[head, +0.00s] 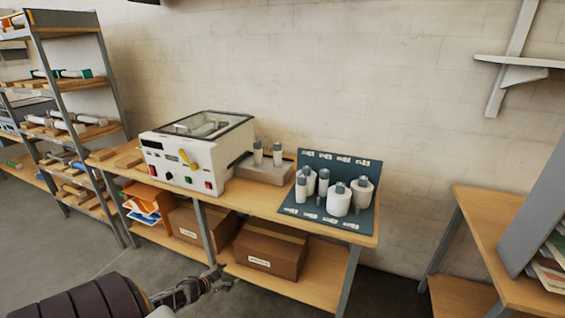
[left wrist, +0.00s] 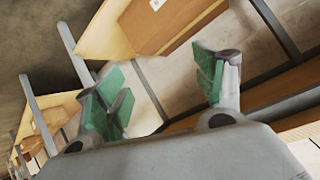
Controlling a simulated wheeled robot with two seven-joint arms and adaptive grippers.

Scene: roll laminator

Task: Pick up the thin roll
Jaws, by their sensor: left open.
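Several white rolls with grey ends stand on a dark blue holder (head: 330,217) at the right end of the workbench. A thin roll (head: 301,189) stands at the holder's left side, and another slim one (head: 323,184) is just behind it. Wider rolls (head: 339,202) stand to their right. Two small slim rolls (head: 277,153) stand on a grey block beside the laminator. My left gripper (head: 219,278) is in front of the bench, low and apart from all rolls. In the left wrist view its green-padded fingers (left wrist: 160,90) are open and empty. My right gripper is not in view.
A white roll laminator (head: 190,160) stands on the wooden workbench (head: 240,192). Cardboard boxes (head: 270,248) sit on its lower shelf. Shelving (head: 104,70) stands at left, another table (head: 500,225) at right. The bench's front edge lies between my gripper and the rolls.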

